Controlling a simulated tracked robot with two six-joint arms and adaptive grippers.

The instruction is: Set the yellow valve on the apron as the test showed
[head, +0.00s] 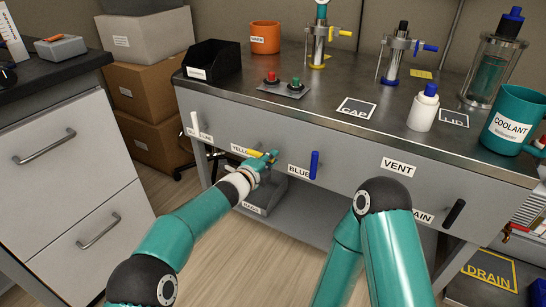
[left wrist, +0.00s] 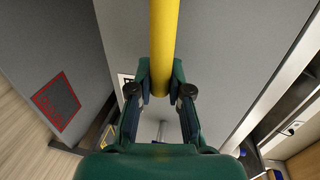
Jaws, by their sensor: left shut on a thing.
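The yellow valve's lever (head: 256,152) is on the grey apron (head: 345,172) of the bench, by a label that starts "YELLO" and is partly covered. The lever looks roughly level in the head view, but my gripper hides much of it. My left gripper (head: 268,160) is at the lever, shut on it. In the left wrist view the yellow lever (left wrist: 163,45) runs up between the two fingertips (left wrist: 160,85). My right arm comes in at the bottom; its gripper is not in view.
A blue lever (head: 314,164) stands upright right of my left gripper. A white lever (head: 195,123) is to the left, a tilted black lever (head: 453,214) to the right. The bench top (head: 320,90) holds red and green buttons, a white bottle (head: 423,110) and a coolant jug (head: 513,125).

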